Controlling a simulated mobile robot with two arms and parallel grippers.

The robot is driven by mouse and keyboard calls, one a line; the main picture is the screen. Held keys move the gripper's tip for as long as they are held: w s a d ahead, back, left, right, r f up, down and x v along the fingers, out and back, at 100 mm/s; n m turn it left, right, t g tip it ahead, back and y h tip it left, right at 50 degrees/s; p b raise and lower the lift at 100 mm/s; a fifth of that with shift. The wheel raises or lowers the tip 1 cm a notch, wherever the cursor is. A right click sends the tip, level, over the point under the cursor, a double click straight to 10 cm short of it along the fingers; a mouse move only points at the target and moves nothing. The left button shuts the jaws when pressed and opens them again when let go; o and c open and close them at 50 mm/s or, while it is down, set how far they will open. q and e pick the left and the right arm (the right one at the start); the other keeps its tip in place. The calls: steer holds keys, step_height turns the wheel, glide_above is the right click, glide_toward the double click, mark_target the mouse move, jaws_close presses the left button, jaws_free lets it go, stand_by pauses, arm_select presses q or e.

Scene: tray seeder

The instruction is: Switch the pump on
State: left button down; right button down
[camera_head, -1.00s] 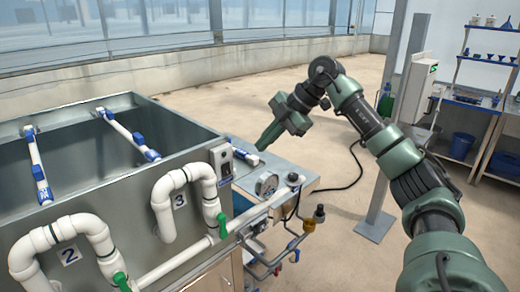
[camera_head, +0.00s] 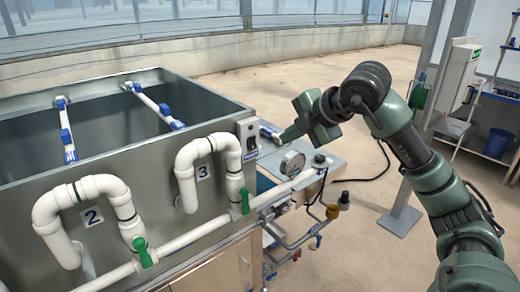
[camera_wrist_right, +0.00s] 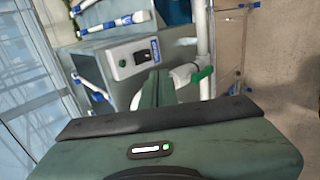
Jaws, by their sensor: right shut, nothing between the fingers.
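A small grey switch box (camera_head: 249,139) with a dark switch on its face is fixed at the right end of the metal tank's front wall, above a blue label. In the right wrist view the box (camera_wrist_right: 117,63) shows its dark switch and the blue label beside it. I cannot tell the switch position. My right gripper (camera_head: 285,137) is shut and empty, pointing left toward the box, with a gap in the picture between them. In the right wrist view its green fingers (camera_wrist_right: 156,90) are together, beside the box. My left gripper is out of view.
White pipes with green valve handles (camera_head: 245,201) run along the tank front (camera_head: 150,205). A round gauge (camera_head: 292,163) and small fittings stand just below my right gripper. A grey post (camera_head: 425,110) is at the right. Open floor lies behind.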

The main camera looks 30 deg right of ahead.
stand_by(0.3)
steer(key=p, duration=0.4)
glide_toward(253, 149)
step_height(253, 149, down, 3)
steer(key=w+p, duration=0.1)
steer(key=w, duration=0.2)
steer(key=shift+w+a+f+p, duration=0.15)
steer(key=shift+w+f+p, duration=0.05)
steer(key=shift+f+p, duration=0.2)
steer(key=shift+w+f, duration=0.2)
steer(key=shift+w, duration=0.3)
